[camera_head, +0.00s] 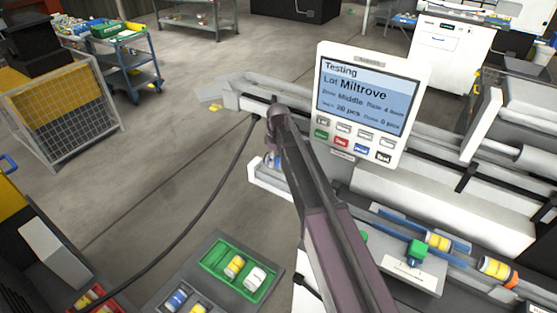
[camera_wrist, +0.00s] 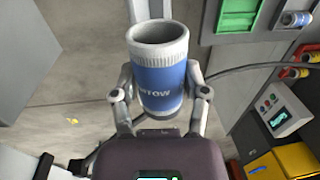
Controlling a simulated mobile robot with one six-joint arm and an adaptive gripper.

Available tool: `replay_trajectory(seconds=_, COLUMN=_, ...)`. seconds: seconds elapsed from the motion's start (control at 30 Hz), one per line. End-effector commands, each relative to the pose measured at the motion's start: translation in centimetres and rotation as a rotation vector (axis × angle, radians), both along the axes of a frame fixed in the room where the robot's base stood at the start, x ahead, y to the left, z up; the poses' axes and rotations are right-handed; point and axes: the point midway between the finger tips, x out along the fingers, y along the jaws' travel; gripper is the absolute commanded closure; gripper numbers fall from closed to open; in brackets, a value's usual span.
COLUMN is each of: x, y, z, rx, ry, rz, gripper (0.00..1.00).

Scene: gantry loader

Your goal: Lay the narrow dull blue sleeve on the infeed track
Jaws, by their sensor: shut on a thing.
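A track with blue edges (camera_head: 388,224) runs along the machine front at right, partly behind my arm. I cannot tell whether this is the infeed track.
A green tray (camera_head: 216,277) holds a yellow and a white sleeve. Another blue sleeve (camera_head: 177,299) lies beside it. Yellow sleeves (camera_head: 437,241) sit on the track near a green knob (camera_head: 418,250). A display panel (camera_head: 367,100) stands above the machine. Open floor lies left.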

Motion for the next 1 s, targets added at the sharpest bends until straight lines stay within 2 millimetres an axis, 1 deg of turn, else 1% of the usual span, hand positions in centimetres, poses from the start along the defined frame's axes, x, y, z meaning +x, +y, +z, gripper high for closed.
replay_trajectory(seconds=0.27, x=0.0, y=-0.2, z=0.0, rx=0.000, ry=0.000, rz=-0.002, gripper=1.00)
replay_trajectory(seconds=0.47, x=0.1, y=-0.2, z=-0.5, rx=0.000, ry=0.000, rz=-0.003, gripper=1.00)
replay_trajectory(seconds=0.67, x=0.1, y=-0.3, z=-1.7, rx=0.000, ry=0.000, rz=-0.003, gripper=1.00)
replay_trajectory(seconds=1.0, x=0.1, y=-0.4, z=-4.3, rx=0.001, ry=0.000, rz=-0.004, gripper=1.00)
